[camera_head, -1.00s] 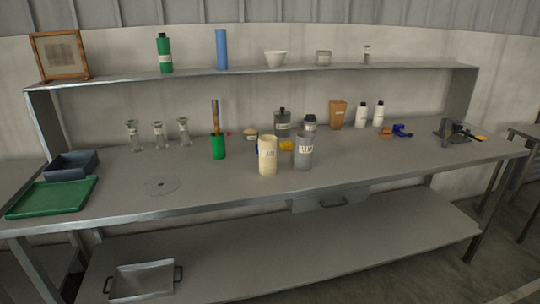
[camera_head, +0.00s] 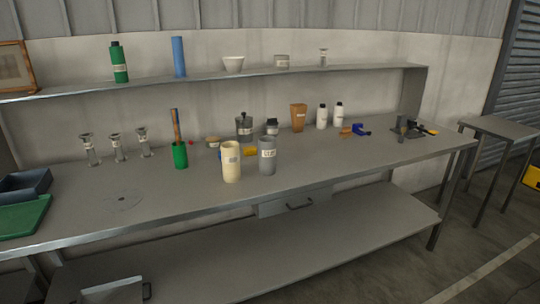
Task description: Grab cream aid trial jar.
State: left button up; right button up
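A cream cylindrical jar (camera_head: 231,163) with a small pale label stands upright near the front middle of the metal workbench (camera_head: 330,175). A grey jar (camera_head: 267,160) with a white label stands close to its right. The label writing is too small to read. Behind them stand a dark-lidded grey glass jar (camera_head: 244,128) and a smaller dark-capped jar (camera_head: 272,127). Neither of my grippers shows in the head view.
A green cup (camera_head: 180,156) holding sticks stands left of the cream jar, with several glass pieces (camera_head: 118,148) further left. A yellow item (camera_head: 250,151) lies behind the jars. The bench front around the drawer (camera_head: 292,203) is clear.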

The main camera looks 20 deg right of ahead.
aim_at(231, 150)
jog(key=i+j+z, duration=0.45)
jog(key=i+j, duration=0.2)
jog(key=j, duration=0.3)
